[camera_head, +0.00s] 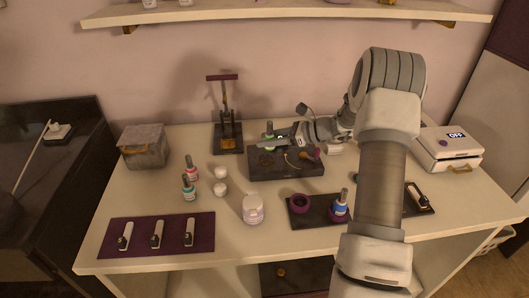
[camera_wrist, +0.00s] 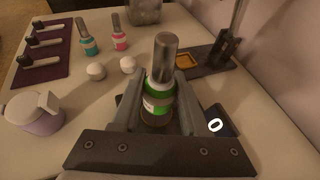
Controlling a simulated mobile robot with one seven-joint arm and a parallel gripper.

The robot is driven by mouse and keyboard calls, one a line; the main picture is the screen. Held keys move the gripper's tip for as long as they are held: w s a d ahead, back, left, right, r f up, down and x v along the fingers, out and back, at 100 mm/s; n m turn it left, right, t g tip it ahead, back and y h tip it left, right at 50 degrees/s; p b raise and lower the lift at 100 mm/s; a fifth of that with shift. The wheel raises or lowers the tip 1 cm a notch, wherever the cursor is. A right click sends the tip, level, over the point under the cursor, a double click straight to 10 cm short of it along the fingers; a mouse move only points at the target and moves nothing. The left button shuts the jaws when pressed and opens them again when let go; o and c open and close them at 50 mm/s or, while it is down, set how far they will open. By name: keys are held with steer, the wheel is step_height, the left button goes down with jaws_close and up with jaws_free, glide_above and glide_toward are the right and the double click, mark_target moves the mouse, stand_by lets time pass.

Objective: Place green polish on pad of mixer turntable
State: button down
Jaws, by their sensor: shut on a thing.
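The green polish (camera_wrist: 158,98) is a small bottle with a grey cap. My gripper (camera_wrist: 155,112) is shut around it, one finger on each side, and the bottle looks upright. In the head view the green polish (camera_head: 269,131) shows at my gripper (camera_head: 277,141), above or behind the back part of a dark slab (camera_head: 287,171). I cannot tell whether its base touches anything. A dark board (camera_head: 318,220) at the front right carries an empty purple ring (camera_head: 300,203) and a blue bottle (camera_head: 340,208) in a purple holder. I cannot tell for certain which piece is the mixer turntable.
A small display reading 0 (camera_wrist: 215,125) is beside the bottle. A dark press (camera_head: 227,135) stands left of the slab. A white box marked OFF (camera_head: 447,152) stands right.

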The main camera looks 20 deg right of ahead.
mark_target(264, 158)
steer(key=shift+w+a+f, duration=0.4)
steer(key=shift+a, duration=0.05)
steer(key=shift+f+b, duration=0.4)
steer(key=shift+f, duration=1.5)
steer(key=shift+f, duration=0.2)
steer(key=shift+c, duration=2.2)
jaws_free()
